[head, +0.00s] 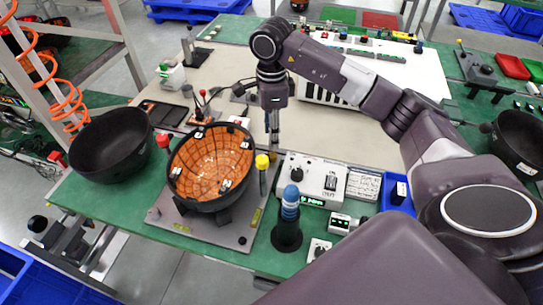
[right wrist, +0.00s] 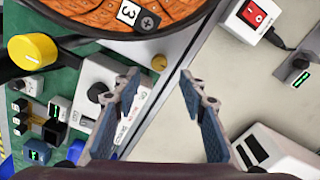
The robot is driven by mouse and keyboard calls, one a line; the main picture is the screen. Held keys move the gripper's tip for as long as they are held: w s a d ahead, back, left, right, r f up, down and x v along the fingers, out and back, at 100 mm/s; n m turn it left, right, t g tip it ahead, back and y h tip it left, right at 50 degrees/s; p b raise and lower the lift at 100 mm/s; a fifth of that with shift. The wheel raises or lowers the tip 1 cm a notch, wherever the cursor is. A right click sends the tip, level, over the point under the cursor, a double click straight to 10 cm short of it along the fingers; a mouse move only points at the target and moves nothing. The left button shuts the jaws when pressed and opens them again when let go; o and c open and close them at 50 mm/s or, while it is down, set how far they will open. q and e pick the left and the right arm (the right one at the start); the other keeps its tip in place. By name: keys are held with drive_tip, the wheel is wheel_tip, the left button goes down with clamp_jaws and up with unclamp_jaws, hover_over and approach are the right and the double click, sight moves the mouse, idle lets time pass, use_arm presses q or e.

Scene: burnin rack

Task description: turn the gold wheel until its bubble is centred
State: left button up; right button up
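A small gold wheel (right wrist: 159,63) sits at the edge of the grey plate (right wrist: 185,45), seen just beyond and between my right fingertips in the right wrist view. In the head view it shows small (head: 273,157), beside a taller yellow-capped post (head: 262,163). My right gripper (right wrist: 157,84) is open and empty, with the wheel apart from both fingers. My left gripper is not in view.
A white control box (head: 311,181) stands close to the wheel on the right. A blue-topped post (head: 290,205) stands in front. A black bowl (head: 111,143) is at the left. The beige mat (head: 330,137) behind the gripper has free room.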

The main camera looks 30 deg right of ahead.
sight(272, 155)
drive_tip(key=shift+s+f, duration=0.1)
drive_tip(key=shift+f, duration=0.35)
wheel_tip(272, 155, down, 7)
drive_tip(key=shift+r+p, duration=0.2)
drive_tip(key=shift+p, duration=0.6)
drive_tip(key=shift+c, duration=0.7)
clamp_jaws()
